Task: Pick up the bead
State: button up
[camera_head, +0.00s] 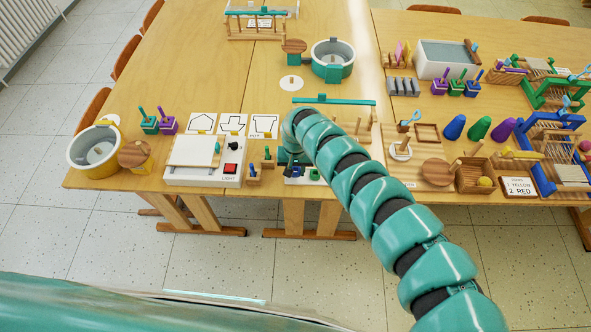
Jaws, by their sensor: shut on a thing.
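My teal arm reaches from the lower right to the near edge of the table. My gripper (292,165) points down there, over a small white tray (312,180) holding small blue and green pieces. The arm's end hides most of the fingers. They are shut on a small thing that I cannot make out. A yellow ball that looks like a bead (486,182) sits in an open wooden box (466,187) at the near right, well apart from my gripper. Small reddish beads (585,146) show at the blue frame (546,158) on the right edge.
A light box with a red button (231,168) stands just left of my gripper. A yellow-based pot (95,152) is at the far left, a teal pot (333,60) farther back. Coloured cones (479,129) and a card (517,187) stand right. The back left tabletop is clear.

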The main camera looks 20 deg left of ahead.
jog(key=shift+d+r+p, duration=0.1)
jog(key=shift+r+p, duration=0.45)
jog(key=shift+r, duration=0.4)
jog(key=s+d+r+p, duration=0.3)
jog(key=s+r+p, duration=0.1)
jog(key=s+p, duration=0.2)
jog(key=s+d+r+p, duration=0.2)
jog(key=s+r+p, duration=0.3)
jog(key=s+p, duration=0.1)
jog(key=shift+s+d+p, duration=0.3)
jog(key=shift+d+p, duration=0.1)
jog(key=shift+p, duration=0.1)
